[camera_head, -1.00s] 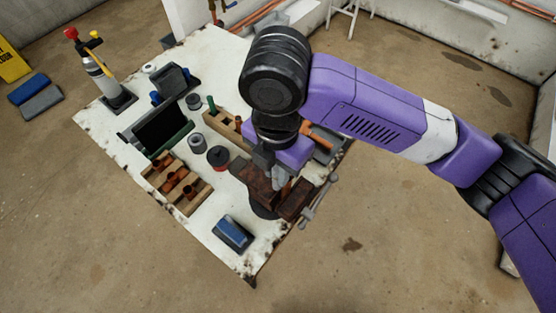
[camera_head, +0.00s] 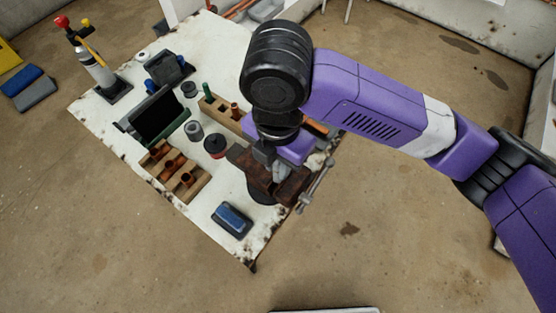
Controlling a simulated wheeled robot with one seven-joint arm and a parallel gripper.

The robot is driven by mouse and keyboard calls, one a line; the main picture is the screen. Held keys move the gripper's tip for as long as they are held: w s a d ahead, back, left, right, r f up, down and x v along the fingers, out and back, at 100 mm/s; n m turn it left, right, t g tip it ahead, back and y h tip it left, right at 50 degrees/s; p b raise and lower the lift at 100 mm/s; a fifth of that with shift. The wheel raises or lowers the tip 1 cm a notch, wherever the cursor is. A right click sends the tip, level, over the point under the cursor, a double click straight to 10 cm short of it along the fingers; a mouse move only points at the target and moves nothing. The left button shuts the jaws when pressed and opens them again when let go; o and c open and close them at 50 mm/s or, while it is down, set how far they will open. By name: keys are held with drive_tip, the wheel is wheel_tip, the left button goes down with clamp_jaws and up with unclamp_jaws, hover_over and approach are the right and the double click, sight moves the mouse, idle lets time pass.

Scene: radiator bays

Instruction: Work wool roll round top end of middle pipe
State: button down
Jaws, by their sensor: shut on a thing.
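My gripper (camera_head: 279,173) points down over the brown, rusty vise (camera_head: 244,160) at the bench's near right edge. It is shut on a small pale grey thing, seemingly the wool roll; the gripper and arm hide most of it. Copper pipe pieces (camera_head: 187,179) sit in a wooden block (camera_head: 158,180) at the left of the bench, apart from my gripper. I cannot see clearly whether a pipe stands in the vise jaws, so I cannot tell the middle pipe or its top end, nor any contact with the wool.
On the pale bench (camera_head: 105,125) stand a blue-topped block (camera_head: 232,219), a black-and-red tin (camera_head: 215,145), a grey cylinder (camera_head: 194,131), a dark open box (camera_head: 157,118) and a gas torch (camera_head: 92,60). A second wooden block (camera_head: 222,112) lies behind. The floor in front is clear.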

drive_tip(key=shift+r+p, duration=3.4)
drive_tip(key=shift+r, duration=0.85)
